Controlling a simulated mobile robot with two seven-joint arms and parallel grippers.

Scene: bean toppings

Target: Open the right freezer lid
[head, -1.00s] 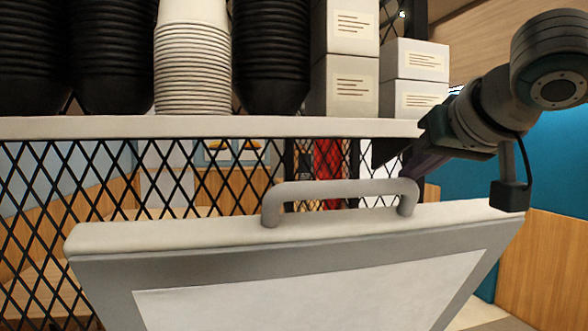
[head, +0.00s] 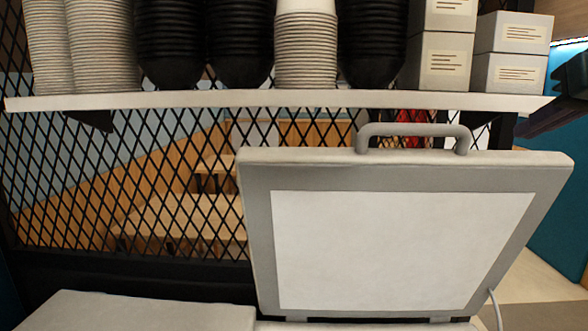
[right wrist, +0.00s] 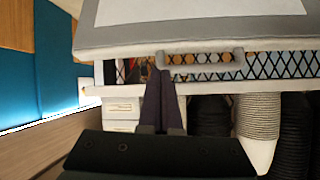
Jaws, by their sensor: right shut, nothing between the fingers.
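The right freezer lid (head: 262,225) stands raised and nearly upright in the head view, its grey frame around a white inner panel facing me. Its grey bar handle (head: 412,130) is on the top edge; lid (right wrist: 90,40) and handle (right wrist: 205,60) also show in the right wrist view, upside down. My right gripper (head: 524,128) is at the right edge of the head view, beside the lid's upper right corner, partly cut off. In the right wrist view its dark fingers (right wrist: 162,78) are together and empty, close by one end of the handle. My left gripper is not in view.
A white shelf (head: 250,99) runs behind and above the lid, with stacked black bowls (head: 240,40), pale cups (head: 305,50) and white boxes (head: 443,60). Black mesh (head: 120,180) stands behind. A flat pale surface (head: 140,315) lies at lower left.

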